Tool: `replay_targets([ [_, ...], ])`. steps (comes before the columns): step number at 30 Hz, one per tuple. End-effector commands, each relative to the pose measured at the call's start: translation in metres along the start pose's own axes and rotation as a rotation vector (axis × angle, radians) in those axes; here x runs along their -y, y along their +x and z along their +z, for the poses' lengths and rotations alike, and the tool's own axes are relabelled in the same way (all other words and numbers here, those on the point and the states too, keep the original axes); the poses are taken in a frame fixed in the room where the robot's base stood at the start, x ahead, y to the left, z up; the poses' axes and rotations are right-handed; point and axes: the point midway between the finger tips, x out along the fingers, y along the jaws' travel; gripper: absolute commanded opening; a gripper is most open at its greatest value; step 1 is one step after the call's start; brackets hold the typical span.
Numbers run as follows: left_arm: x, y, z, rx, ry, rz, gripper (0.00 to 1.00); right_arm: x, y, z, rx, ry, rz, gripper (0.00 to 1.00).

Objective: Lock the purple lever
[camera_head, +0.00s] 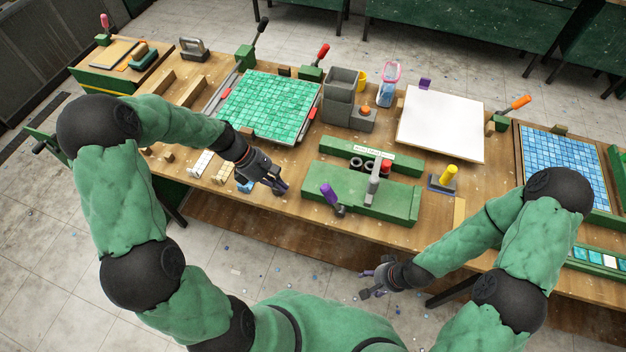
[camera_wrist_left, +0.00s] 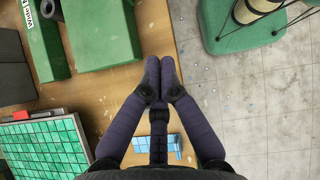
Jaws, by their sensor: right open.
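The purple lever (camera_head: 328,193) stands at the front left corner of a green fixture block (camera_head: 375,195) near the table's front edge. Its purple handle leans up and to the left from a dark base. My left gripper (camera_head: 283,189) is to the left of the lever, over the front of the table, and apart from it. In the left wrist view, its two fingertips (camera_wrist_left: 160,66) are together with nothing between them. The lever does not show in that view. My right gripper (camera_head: 368,283) is open and empty, in front of the table.
A green mosaic sheet (camera_head: 268,106) lies behind my left gripper. A yellow-topped knob (camera_head: 448,174) stands right of the fixture. A grey clamp (camera_head: 373,188) rises from the fixture. Blue tiles (camera_wrist_left: 158,143) lie on the table below my left gripper.

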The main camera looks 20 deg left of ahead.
Motion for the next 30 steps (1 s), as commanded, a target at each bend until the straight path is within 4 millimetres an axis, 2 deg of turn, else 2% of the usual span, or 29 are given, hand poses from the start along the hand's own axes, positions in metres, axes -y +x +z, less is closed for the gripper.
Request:
replay_targets([
  [1,-0.001,-0.011,0.005,0.012,-0.023,0.004,0.00,0.001,-0.004,0.000,0.001,0.000,0.000,0.56],
  [5,-0.002,-0.022,0.010,0.031,-0.060,0.006,0.00,0.002,-0.006,0.001,0.001,0.000,0.000,0.56],
  [17,-0.002,-0.021,0.011,0.034,-0.066,0.004,0.00,0.002,-0.005,0.001,0.001,0.000,0.000,0.56],
  [23,-0.001,0.000,0.011,0.035,-0.065,0.000,0.00,0.001,-0.003,0.001,0.001,0.000,0.000,0.56],
  [30,-0.002,0.043,0.012,0.034,-0.064,0.000,0.00,0.000,0.001,0.000,0.001,0.000,0.000,0.56],
])
